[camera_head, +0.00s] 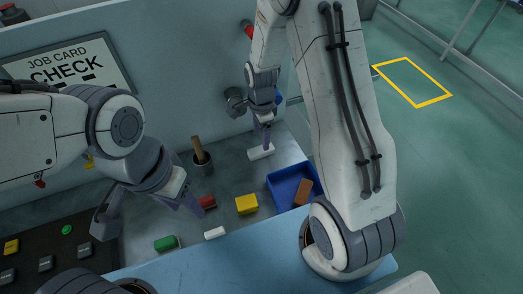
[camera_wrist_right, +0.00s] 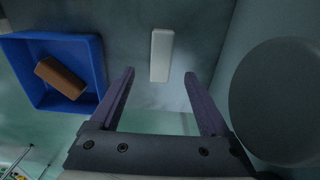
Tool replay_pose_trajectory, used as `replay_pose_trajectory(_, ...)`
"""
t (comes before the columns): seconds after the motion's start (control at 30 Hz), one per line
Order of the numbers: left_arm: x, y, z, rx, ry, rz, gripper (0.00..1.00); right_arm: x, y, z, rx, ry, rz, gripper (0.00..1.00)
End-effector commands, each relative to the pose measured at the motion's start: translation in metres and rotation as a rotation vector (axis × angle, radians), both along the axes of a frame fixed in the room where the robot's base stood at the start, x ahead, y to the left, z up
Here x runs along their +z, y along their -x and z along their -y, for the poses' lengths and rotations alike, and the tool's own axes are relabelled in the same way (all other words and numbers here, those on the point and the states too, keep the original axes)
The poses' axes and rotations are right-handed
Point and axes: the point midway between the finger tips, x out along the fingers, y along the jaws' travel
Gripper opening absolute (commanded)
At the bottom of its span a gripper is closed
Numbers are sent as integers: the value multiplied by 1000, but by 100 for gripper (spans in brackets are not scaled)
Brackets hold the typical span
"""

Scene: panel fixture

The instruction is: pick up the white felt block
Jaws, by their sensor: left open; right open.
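A white block (camera_head: 261,152) lies on the grey work surface near the back panel. It also shows in the right wrist view (camera_wrist_right: 161,55), long and pale, just beyond the fingertips and in line with the gap between them. My right gripper (camera_head: 265,138) is open and empty close above this block; its fingers also show in the wrist view (camera_wrist_right: 160,76). A second, smaller white piece (camera_head: 215,233) lies near the front edge; I cannot tell its material. My left gripper (camera_head: 194,207) is open, near the red block.
A blue tray (camera_head: 283,184) holds a brown block (camera_head: 303,191). A yellow block (camera_head: 246,204), a red block (camera_head: 207,201) and a green piece (camera_head: 166,243) lie in front.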

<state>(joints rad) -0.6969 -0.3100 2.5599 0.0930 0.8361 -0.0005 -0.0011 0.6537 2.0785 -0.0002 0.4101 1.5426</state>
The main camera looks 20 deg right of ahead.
Motion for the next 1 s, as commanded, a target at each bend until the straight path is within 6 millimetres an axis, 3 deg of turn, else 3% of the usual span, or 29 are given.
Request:
replay_pose_trajectory(0.6, 18, 0, 0, 0, 0, 0, 50, -67, -2, 4, 5, 0, -2, 80)
replay_pose_trajectory(0.93, 18, 0, 0, 0, 0, 0, 50, -74, -2, 4, 5, 0, 1, 80)
replay_pose_trajectory(1.0, 18, 0, 0, 0, 0, 0, 50, -74, -2, 4, 5, 0, 1, 53)
